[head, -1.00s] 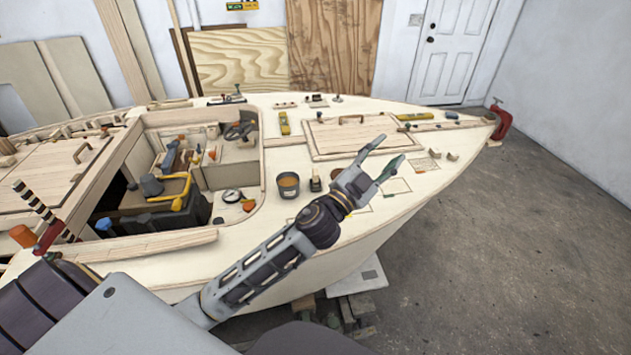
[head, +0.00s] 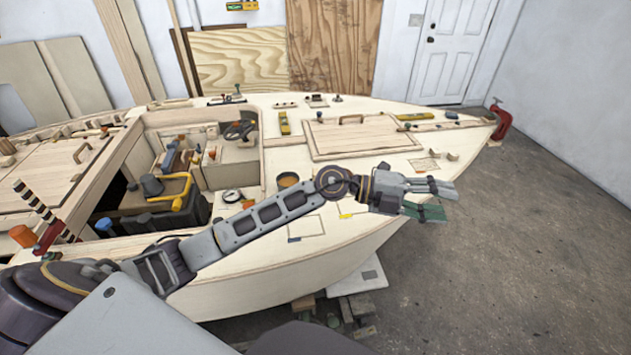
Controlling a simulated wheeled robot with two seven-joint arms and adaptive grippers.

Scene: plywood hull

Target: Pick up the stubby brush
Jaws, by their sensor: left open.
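My left arm reaches in from the left across the near deck of the plywood hull (head: 270,268). Its left gripper (head: 446,200) is open and points right, over or near the hull's near edge. I see nothing between its fingers. I cannot clearly pick out the stubby brush. A small upright item beside the dark cup (head: 288,179) showed earlier and is now hidden behind my arm; I cannot tell whether it is the brush. Only the cup's upper part shows above my forearm. My right gripper is not in view.
A raised hatch (head: 362,137) with a handle lies behind the gripper. A cockpit opening with a black box (head: 150,212) and a yellow handle (head: 181,200) is at left. A red clamp (head: 502,122) grips the bow. Bare floor (head: 520,240) lies at right.

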